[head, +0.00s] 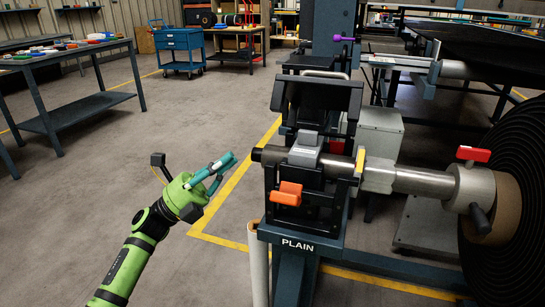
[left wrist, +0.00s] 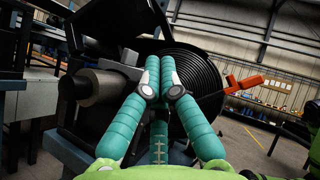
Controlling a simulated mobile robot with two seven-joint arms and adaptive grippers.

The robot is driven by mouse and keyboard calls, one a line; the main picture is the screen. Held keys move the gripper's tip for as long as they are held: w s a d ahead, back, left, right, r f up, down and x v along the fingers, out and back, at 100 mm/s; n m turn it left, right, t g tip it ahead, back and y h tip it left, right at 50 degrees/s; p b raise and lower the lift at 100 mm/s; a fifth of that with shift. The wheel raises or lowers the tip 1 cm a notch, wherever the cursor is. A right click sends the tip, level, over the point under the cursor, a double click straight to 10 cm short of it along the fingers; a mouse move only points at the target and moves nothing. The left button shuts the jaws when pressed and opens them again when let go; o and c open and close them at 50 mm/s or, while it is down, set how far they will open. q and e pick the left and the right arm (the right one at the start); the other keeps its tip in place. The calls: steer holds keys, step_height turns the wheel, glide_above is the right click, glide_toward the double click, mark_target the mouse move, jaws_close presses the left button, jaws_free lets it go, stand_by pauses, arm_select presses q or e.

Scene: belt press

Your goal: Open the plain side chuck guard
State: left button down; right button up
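The stand marked PLAIN (head: 297,245) is in the middle of the head view. A grey block with a small label (head: 305,157), which looks like the chuck guard, sits over the dark shaft end (head: 270,155). An orange handle (head: 287,194) sticks out below it. A black tilted panel (head: 318,95) stands behind. My left gripper (head: 233,158) is left of the shaft end, apart from it and the handle. Its teal fingers (left wrist: 153,65) converge at the tips and look shut, with nothing seen between them. My right gripper is not in view.
A large black belt roll (head: 510,220) on a steel shaft (head: 420,182) fills the right side; it also shows in the left wrist view (left wrist: 200,75). A pale upright tube (head: 258,262) stands beside the stand. A workbench (head: 70,55) is far left. The floor left of the stand is clear.

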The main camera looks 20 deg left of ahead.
arm_select(q)
steer(key=shift+m+g, duration=0.7)
steer(key=p+x, duration=0.1)
steer(key=x, duration=0.9)
steer(key=shift+w+r+p, duration=0.2)
steer(key=shift+r+p, duration=0.15)
steer(key=shift+p, duration=0.05)
steer(key=shift+w+r, duration=0.3)
steer(key=shift+r, duration=0.05)
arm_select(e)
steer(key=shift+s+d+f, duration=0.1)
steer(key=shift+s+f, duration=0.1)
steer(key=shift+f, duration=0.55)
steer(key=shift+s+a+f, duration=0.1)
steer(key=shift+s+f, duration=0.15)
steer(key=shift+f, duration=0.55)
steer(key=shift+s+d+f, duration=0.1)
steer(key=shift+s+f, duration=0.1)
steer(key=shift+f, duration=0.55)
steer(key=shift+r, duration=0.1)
